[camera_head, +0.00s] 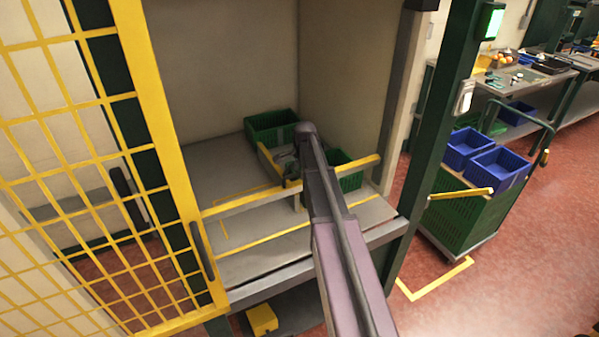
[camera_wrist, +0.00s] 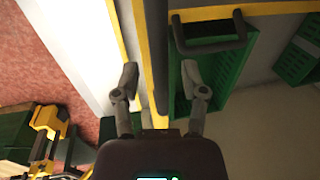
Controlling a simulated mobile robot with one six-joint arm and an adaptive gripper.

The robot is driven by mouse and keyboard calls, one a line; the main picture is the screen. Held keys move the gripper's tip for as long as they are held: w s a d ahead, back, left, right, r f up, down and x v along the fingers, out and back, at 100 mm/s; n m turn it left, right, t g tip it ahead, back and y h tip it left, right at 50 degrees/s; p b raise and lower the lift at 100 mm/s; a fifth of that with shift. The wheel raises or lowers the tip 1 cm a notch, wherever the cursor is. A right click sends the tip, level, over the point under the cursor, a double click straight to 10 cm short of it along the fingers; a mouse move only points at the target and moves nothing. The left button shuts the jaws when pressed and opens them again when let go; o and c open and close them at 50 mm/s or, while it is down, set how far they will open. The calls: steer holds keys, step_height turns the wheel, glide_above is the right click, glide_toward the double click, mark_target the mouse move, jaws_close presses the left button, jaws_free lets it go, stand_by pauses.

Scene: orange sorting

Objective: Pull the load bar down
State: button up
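The load bar (camera_head: 245,203), yellow on top and grey below, runs across the front of the booth, slanting up to the right in the head view. My arm crosses its middle and hides part of it. My gripper (camera_wrist: 159,74) is open in the wrist view, one finger on each side of a yellow and dark bar (camera_wrist: 150,35) that looks like the load bar. I see no clear contact between fingers and bar. In the head view my gripper is mostly hidden behind my arm, near the bar.
Green crates (camera_head: 270,127) stand on the booth's grey floor behind the bar. A yellow mesh door (camera_head: 75,150) with a dark handle (camera_head: 201,250) stands at the left, a dark green post (camera_head: 440,125) at the right. A cart with blue bins (camera_head: 498,168) stands beyond it.

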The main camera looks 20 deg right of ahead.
mark_target(300, 190)
jaws_close()
step_height(300, 190, down, 10)
steer(key=b, duration=0.9)
steer(key=shift+a+b, duration=0.1)
steer(key=shift+b, duration=0.3)
steer(key=shift+s, duration=0.15)
steer(key=shift+o, duration=0.8)
jaws_free()
steer(key=shift+r, duration=0.2)
